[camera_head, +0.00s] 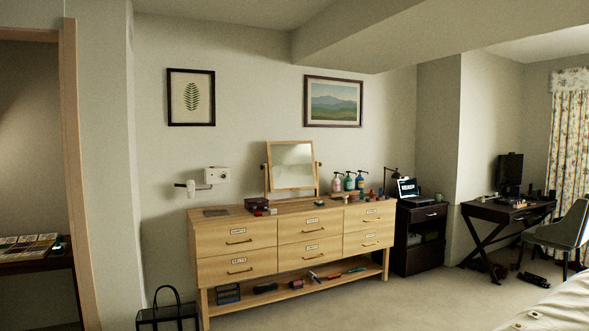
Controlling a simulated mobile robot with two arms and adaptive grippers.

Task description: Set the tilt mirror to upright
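The tilt mirror (292,167) stands on top of the wooden dresser (236,248), against the back wall. It has a light wooden frame held between two side posts with dark knobs. The frame looks close to vertical, perhaps slightly tilted; I cannot tell its exact angle from here. The glass reflects a pale wall and a darker lower band. Neither of my grippers shows in the head view, and the mirror is well away across the room.
Pump bottles (348,181), a dark red box (256,204) and small items share the dresser top. A black bag (167,316) stands at its front left. A dark cabinet (420,238) and desk (507,209) are to the right. Carpet (400,300) before the dresser is clear.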

